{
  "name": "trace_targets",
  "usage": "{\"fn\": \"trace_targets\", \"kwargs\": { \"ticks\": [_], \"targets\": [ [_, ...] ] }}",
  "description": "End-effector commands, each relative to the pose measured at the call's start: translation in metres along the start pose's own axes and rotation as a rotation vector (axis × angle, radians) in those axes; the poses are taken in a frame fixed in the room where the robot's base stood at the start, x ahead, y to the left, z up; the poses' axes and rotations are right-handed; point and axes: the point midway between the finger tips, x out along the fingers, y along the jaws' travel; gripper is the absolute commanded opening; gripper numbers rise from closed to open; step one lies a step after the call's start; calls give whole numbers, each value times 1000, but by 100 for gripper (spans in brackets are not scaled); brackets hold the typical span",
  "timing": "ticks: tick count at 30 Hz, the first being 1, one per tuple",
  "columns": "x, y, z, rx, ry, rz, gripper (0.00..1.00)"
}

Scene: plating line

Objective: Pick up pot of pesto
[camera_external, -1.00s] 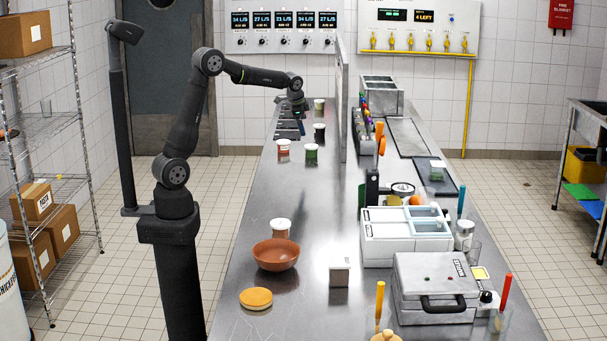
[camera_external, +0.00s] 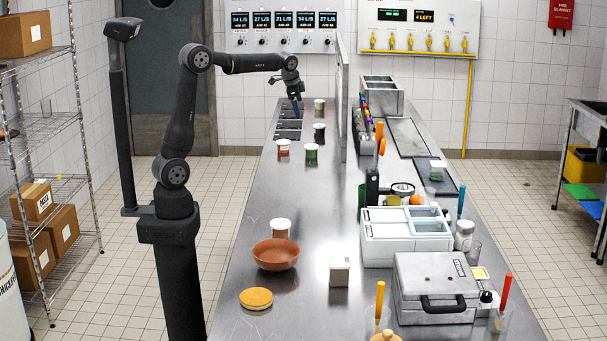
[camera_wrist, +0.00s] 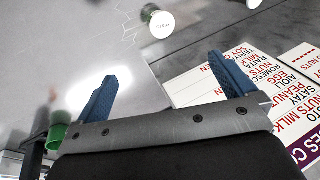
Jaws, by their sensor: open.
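Two green pots with pale lids stand on the steel counter in the external view: a nearer one (camera_external: 311,156) and a farther, paler one (camera_external: 319,107). I cannot read their labels, so I cannot tell which is the pesto. My gripper (camera_external: 298,110) hangs over the far end of the counter, just left of the farther green pot. In the wrist view my gripper (camera_wrist: 168,85) has its blue fingers wide apart with nothing between them. A pot with a white labelled lid (camera_wrist: 159,23) and green side lies beyond the fingers, near the top. A green object (camera_wrist: 60,125) shows at lower left.
A red-brown pot (camera_external: 283,152) and a dark pot (camera_external: 319,134) stand close by. A partition (camera_external: 342,100) rises just right of the pots. Printed allergen cards (camera_wrist: 195,88) lie under the right finger.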

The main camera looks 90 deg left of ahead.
Motion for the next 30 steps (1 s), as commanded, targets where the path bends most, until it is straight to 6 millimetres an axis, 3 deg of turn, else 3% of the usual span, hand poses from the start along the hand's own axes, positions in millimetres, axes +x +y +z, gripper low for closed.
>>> {"fn": "trace_targets", "kwargs": {
  "ticks": [12,15,23,26,30],
  "targets": [
    [0,0,0,0,0,0,100],
    [0,0,0,0,0,0,80],
    [0,0,0,-2,-1,0,79],
    [3,-3,-2,-41,-8,9,79],
    [14,-16,-10,-234,-43,44,79]
  ]
}}
